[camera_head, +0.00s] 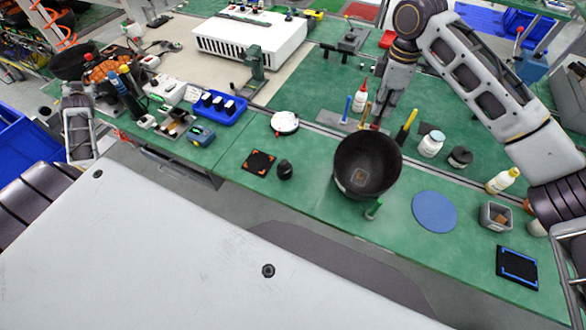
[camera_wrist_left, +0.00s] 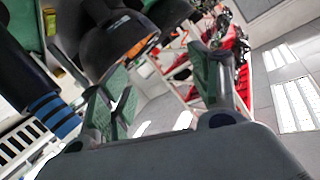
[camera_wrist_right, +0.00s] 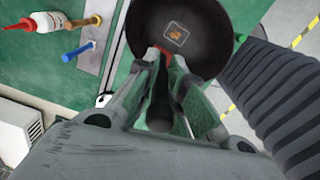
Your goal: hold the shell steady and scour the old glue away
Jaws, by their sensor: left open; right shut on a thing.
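The shell (camera_head: 367,163) is a black bowl, open side up, on the green bench. A small tan-brown patch of old glue (camera_head: 359,178) shows inside it; shell (camera_wrist_right: 205,30) and patch (camera_wrist_right: 177,33) also show in the right wrist view. I cannot tell whether the tool touches the shell. My left gripper (camera_wrist_left: 165,95) is open and empty, far left of the shell, near dark equipment.
A tool holder (camera_head: 338,121) with a blue-handled tool (camera_head: 347,108) stands behind the shell. A yellow-black tool (camera_head: 405,128), a white jar (camera_head: 431,144) and a blue disc (camera_head: 434,211) are to its right. A black puck (camera_head: 285,169) and dark mat (camera_head: 259,162) lie left.

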